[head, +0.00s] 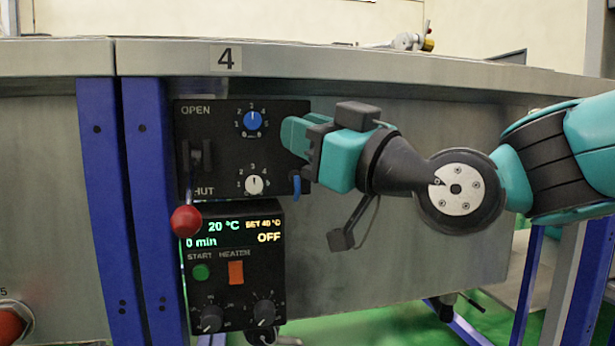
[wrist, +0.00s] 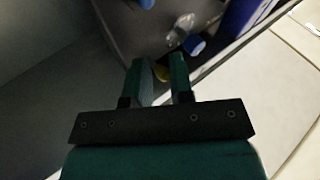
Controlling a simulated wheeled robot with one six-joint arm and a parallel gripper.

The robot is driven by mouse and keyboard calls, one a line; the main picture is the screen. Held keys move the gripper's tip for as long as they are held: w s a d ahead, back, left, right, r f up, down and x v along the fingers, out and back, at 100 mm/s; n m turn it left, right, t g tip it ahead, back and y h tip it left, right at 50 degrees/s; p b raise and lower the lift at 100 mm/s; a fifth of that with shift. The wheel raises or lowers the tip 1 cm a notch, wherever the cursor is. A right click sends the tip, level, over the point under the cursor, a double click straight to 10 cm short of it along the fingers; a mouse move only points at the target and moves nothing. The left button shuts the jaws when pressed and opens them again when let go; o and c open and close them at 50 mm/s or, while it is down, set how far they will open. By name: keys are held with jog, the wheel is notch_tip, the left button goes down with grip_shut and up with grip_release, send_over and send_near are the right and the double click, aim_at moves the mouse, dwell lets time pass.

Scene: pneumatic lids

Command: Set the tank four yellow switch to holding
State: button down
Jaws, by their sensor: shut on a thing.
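My gripper (head: 293,132) reaches in from the right to the right edge of the black tank four panel (head: 220,135). The blue numbered knob (head: 253,121) is just left of the fingers, and the white numbered knob (head: 254,185) is below and to the left.
Below is the heater box (head: 235,275) with a display, green button and orange switch. The tank rim (head: 300,62) runs above, marked by a 4 plate (head: 226,58).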

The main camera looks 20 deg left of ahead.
jog(key=shift+f+n+y+b, duration=0.15)
jog(key=shift+n+y+b, duration=0.2)
jog(key=shift+b, duration=0.55)
jog(key=c, duration=1.3)
grip_release()
jog(key=b+v, duration=0.2)
jog(key=v, duration=1.5)
jog(key=shift+d+b, duration=0.2)
jog(key=shift+b, duration=0.1)
